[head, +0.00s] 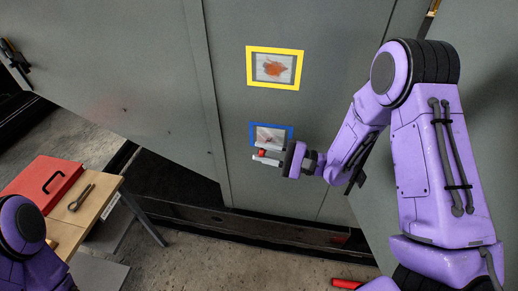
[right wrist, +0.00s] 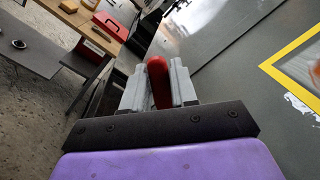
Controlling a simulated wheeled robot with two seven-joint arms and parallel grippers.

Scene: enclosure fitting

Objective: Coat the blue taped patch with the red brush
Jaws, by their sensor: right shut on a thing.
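The blue taped patch (head: 281,129) is on the grey enclosure wall, with a bare grey inside and a reddish-brown stain. My right gripper (head: 264,157) is at the lower edge of the blue patch. It is shut on the red brush (right wrist: 158,80), whose red handle sits between the two grey fingers in the right wrist view. The brush's bristles are hidden, and I cannot tell whether they touch the patch. My left arm shows at the lower left of the head view, but its gripper is out of view.
A yellow taped patch (head: 249,68) with a rust stain is above the blue one. A wooden table (head: 100,199) at the left holds a red box (head: 38,187) and a pliers-like tool (head: 82,197). A red-handled object (head: 346,284) lies low at the right.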

